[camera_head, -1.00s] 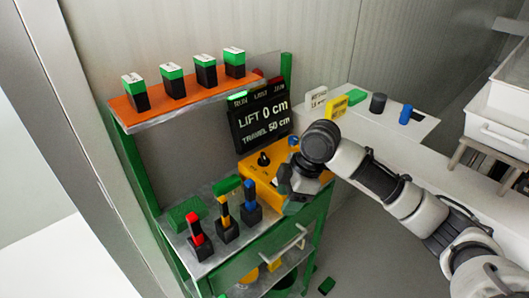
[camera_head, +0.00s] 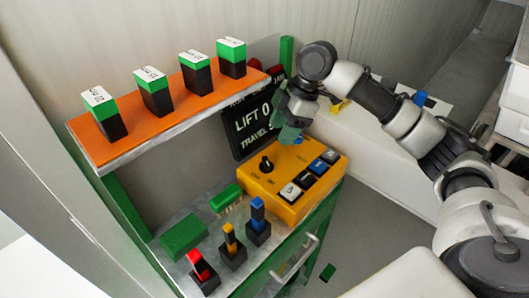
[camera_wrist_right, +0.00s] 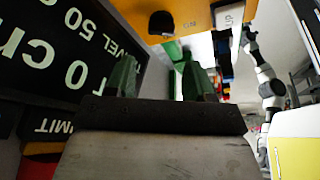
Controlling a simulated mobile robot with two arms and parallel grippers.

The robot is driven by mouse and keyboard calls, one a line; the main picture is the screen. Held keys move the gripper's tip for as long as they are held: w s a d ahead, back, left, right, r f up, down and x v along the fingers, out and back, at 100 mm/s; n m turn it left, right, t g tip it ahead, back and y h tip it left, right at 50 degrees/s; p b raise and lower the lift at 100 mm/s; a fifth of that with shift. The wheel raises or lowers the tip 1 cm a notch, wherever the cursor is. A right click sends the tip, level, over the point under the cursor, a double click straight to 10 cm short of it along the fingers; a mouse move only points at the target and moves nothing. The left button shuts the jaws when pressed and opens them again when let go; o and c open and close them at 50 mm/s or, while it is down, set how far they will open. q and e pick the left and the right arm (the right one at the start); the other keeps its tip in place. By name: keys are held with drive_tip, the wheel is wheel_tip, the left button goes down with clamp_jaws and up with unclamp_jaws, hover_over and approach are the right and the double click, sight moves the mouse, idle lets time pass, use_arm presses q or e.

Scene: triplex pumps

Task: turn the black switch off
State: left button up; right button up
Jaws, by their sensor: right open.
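The black switch is a round black knob (camera_head: 266,165) on top of the yellow control box (camera_head: 318,195). In the right wrist view the knob (camera_wrist_right: 161,23) shows at the top, beyond the fingers. My right gripper (camera_head: 289,130) hangs above the back of the box, in front of the display and apart from the knob. In the wrist view its two green fingers (camera_wrist_right: 160,80) are spread with nothing between them. An arm, likely my left, shows small at the right of the wrist view; its gripper is too small to read.
A dark display (camera_head: 255,120) stands behind the box. Push buttons (camera_head: 310,178) sit on the box beside the knob. An orange shelf (camera_head: 150,138) holds several green-black blocks.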

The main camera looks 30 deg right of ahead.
sight(267, 160)
drive_tip(key=x, duration=0.3)
drive_tip(key=shift+s+a+f, duration=0.1)
drive_tip(key=shift+s+a, duration=0.05)
drive_tip(key=shift+s, duration=0.1)
drive_tip(key=x, duration=0.5)
drive_tip(key=shift+w+f+p, duration=0.15)
drive_tip(key=shift+w+p, duration=0.1)
drive_tip(key=shift+p, duration=0.05)
drive_tip(key=shift+a+f, duration=0.15)
drive_tip(key=shift+f, duration=0.2)
use_arm(q)
drive_tip(key=shift+r, duration=0.4)
